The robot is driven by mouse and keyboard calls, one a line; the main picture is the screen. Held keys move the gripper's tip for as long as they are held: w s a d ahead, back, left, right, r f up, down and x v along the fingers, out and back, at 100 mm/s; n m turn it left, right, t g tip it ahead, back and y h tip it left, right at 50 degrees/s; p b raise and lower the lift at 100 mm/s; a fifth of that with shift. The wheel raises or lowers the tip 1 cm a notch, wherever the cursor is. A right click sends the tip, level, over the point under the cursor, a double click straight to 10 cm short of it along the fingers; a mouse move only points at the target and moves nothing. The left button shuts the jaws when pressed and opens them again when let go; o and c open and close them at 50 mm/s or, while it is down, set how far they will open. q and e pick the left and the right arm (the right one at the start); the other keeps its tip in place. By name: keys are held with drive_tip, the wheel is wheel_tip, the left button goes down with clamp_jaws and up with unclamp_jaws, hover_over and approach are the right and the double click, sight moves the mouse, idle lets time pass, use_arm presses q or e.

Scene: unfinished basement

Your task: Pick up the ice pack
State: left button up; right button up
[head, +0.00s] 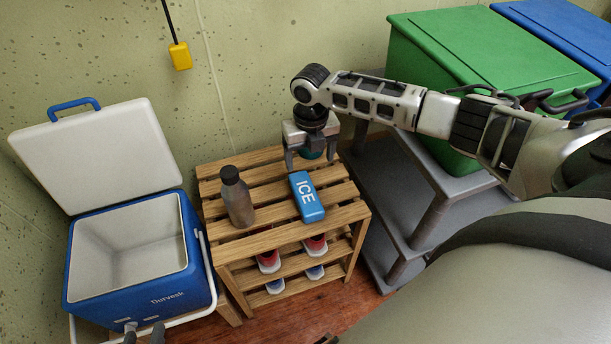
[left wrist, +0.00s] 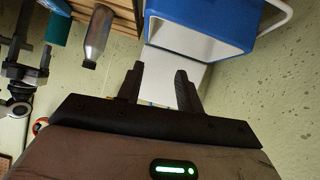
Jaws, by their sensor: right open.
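The blue ice pack (head: 307,197), marked "ICE", lies flat on the top slats of a wooden rack (head: 268,240). My right gripper (head: 310,160) points down just behind the ice pack, open, and does not hold it. My left gripper (head: 145,332) is at the bottom edge, in front of the cooler. Its fingers (left wrist: 161,82) are apart with nothing between them.
A grey bottle (head: 236,197) stands left of the ice pack. A blue cooler (head: 140,255) with its white lid open is at the left. Shoes (head: 268,262) sit on the lower shelves. A grey cart (head: 425,215) with a green bin (head: 480,60) stands right of the rack.

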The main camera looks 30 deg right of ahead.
drive_tip(key=b, duration=1)
hover_over(307, 195)
drive_tip(key=f, duration=0.9)
drive_tip(key=shift+d+f, duration=0.35)
drive_tip(key=shift+d, duration=0.05)
drive_tip(key=shift+f+b, duration=0.4)
drive_tip(key=f+b, duration=0.1)
drive_tip(key=b, duration=0.1)
drive_tip(key=f+b, duration=0.4)
drive_tip(key=shift+a+f, duration=0.1)
drive_tip(key=shift+a, duration=0.3)
use_arm(q)
drive_tip(key=d+f, duration=0.2)
drive_tip(key=f, duration=0.6)
drive_tip(key=w+d+f+g+h, duration=0.1)
drive_tip(key=f, duration=0.7)
drive_tip(key=shift+w+d+m, duration=0.25)
drive_tip(key=shift+d+m, duration=0.05)
drive_tip(key=shift+d, duration=0.1)
use_arm(e)
drive_tip(key=c, duration=1.3)
